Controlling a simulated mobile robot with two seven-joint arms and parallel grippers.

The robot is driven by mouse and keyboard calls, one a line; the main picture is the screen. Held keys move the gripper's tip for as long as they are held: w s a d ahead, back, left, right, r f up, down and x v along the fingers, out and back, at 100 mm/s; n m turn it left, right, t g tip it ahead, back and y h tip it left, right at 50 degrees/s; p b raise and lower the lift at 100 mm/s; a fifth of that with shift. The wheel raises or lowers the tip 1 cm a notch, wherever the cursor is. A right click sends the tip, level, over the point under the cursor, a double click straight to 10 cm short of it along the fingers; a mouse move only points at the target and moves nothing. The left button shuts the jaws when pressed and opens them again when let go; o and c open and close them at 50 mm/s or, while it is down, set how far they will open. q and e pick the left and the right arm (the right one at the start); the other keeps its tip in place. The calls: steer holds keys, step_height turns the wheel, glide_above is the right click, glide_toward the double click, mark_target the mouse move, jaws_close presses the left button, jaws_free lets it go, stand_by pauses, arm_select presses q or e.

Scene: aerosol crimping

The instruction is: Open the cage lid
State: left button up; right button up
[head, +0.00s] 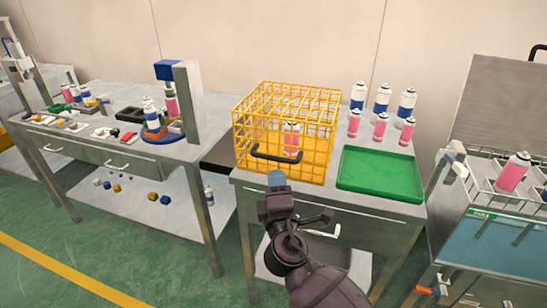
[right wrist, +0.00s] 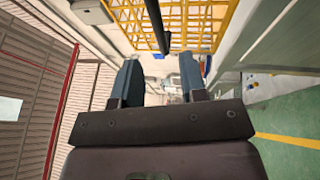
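The yellow wire cage (head: 240,140) stands on a metal cabinet, and its lid (head: 290,97) looks shut on top. A black bar handle (head: 285,162) sits on the cage's front. A pink and white can shows through the wires (head: 291,140). My right gripper (head: 277,180) is just below and in front of the handle. In the right wrist view its two fingers (right wrist: 158,80) are spread with nothing between them. The handle (right wrist: 157,28) shows ahead of the gap, apart from the fingers, with the cage (right wrist: 202,22) behind it. My left gripper is in neither view.
A green tray (head: 380,190) lies right of the cage, with several pink and white cans (head: 381,125) behind it. The workbench at left (head: 185,150) carries a press (head: 187,95). A tank with a wire rack (head: 500,205) stands at right.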

mark_target(274, 158)
steer(key=x, duration=0.8)
steer(key=shift+w, duration=0.2)
jaws_close()
